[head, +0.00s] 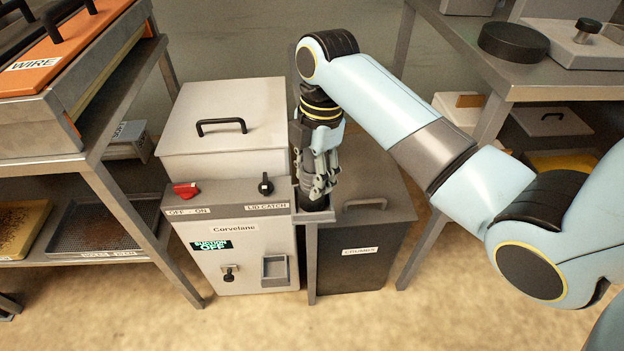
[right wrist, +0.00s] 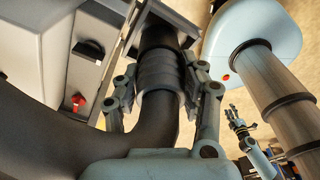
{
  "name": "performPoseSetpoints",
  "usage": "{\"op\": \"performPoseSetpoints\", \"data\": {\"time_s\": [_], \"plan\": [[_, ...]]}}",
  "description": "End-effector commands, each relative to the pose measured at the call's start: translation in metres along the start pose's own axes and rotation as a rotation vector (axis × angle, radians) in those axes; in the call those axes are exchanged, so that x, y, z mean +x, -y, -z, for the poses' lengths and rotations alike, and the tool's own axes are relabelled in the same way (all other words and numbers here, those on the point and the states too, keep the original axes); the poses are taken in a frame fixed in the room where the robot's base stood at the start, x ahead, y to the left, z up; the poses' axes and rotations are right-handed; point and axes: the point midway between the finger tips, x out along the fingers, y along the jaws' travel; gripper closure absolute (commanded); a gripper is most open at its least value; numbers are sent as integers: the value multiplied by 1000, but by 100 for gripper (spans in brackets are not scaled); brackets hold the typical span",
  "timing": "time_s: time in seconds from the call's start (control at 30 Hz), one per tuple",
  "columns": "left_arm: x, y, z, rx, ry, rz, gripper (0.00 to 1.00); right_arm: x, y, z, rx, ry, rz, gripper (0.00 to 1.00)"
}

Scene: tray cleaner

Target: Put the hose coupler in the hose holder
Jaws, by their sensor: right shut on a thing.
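My right gripper (head: 318,180) points down over the hose holder (head: 314,214), a grey bracket on a post at the right side of the grey machine. It is shut on the hose coupler, a dark ribbed cylinder (right wrist: 161,80) between its fingers in the right wrist view. The coupler's far end is at the holder's grey frame (right wrist: 130,32); I cannot tell how deep it sits. A thick dark hose (right wrist: 60,130) runs from the coupler. My left gripper (right wrist: 239,122) is small in the right wrist view, away from the coupler; its opening is unclear.
The grey machine (head: 240,240) has a red switch (head: 185,189), a black lid catch knob (head: 265,185) and a display reading suction off. A dark lidded bin (head: 368,250) stands right of the holder. The floor in front is clear.

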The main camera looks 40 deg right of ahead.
Motion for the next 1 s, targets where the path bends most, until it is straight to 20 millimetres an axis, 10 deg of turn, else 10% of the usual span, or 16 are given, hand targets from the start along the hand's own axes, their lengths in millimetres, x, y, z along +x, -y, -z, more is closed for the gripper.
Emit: {"op": "performPoseSetpoints", "data": {"time_s": [0.23,0.27,0.47,0.77,1.0], "plan": [[3,-1,-1,0,1,-1,60,8,0,-1,0,0,-1,100],[3,-1,-1,0,1,-1,60,8,0,-1,0,0,0,56],[3,-1,-1,0,1,-1,60,8,0,-1,0,0,-1,31],[2,-1,-1,0,0,-1,60,5,0,-1,0,0,-2,31],[-11,1,4,-1,-6,0,60,-35,-2,0,0,0,-7,31]]}}
